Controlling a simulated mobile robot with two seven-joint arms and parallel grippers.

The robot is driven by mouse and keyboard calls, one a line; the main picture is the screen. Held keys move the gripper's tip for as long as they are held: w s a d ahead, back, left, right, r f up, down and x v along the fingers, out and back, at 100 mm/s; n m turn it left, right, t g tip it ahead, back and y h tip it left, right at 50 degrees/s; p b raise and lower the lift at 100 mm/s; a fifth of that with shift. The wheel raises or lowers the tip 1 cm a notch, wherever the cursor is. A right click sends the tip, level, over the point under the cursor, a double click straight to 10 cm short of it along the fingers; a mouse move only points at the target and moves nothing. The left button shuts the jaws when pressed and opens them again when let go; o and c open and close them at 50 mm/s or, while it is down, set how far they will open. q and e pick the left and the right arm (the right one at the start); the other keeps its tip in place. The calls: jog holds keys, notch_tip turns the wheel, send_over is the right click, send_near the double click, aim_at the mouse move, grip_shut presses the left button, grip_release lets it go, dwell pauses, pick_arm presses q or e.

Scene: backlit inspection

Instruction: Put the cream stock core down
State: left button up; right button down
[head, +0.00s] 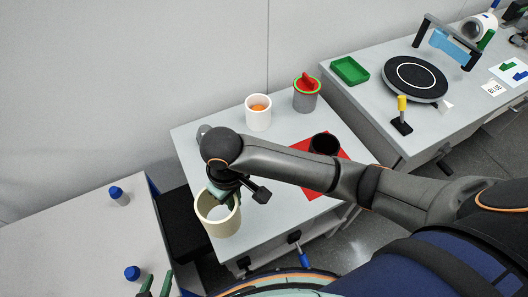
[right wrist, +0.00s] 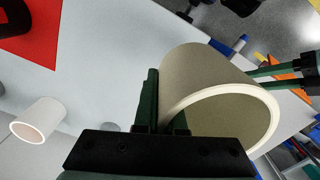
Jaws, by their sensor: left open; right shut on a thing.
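The cream stock core (head: 227,224) is a wide open-ended tube at the left front corner of the middle table, its open end facing up. I cannot tell whether the core touches the tabletop. My left gripper (head: 156,285) is open and empty at the bottom left edge, apart from the core.
The middle table (head: 188,158) bears a white cup (head: 258,119) with something orange inside, a grey cup (head: 306,101) with a green rim and red piece, and a red mat (head: 311,187) with a black cylinder (head: 324,144).

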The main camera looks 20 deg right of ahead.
jog(key=w+d+f, duration=0.4)
jog(key=w+d, duration=0.2)
jog(key=d, duration=0.1)
jog(key=b, duration=0.1)
send_near(258, 182)
jog(key=shift+s+a+f, duration=0.35)
jog(key=shift+s+f, duration=0.15)
jog(key=shift+s, duration=0.1)
jog(key=shift+s+a+f, duration=0.3)
jog(key=shift+s+f, duration=0.2)
jog(key=shift+s, duration=0.1)
jog(key=shift+w+d+f, duration=0.3)
jog(key=shift+f, duration=0.2)
jog(key=shift+w+d+f+b, duration=0.1)
jog(key=shift+f+b, duration=0.35)
jog(key=shift+f, duration=1.2)
jog(key=shift+f, duration=0.2)
jog(key=c, duration=1)
grip_release()
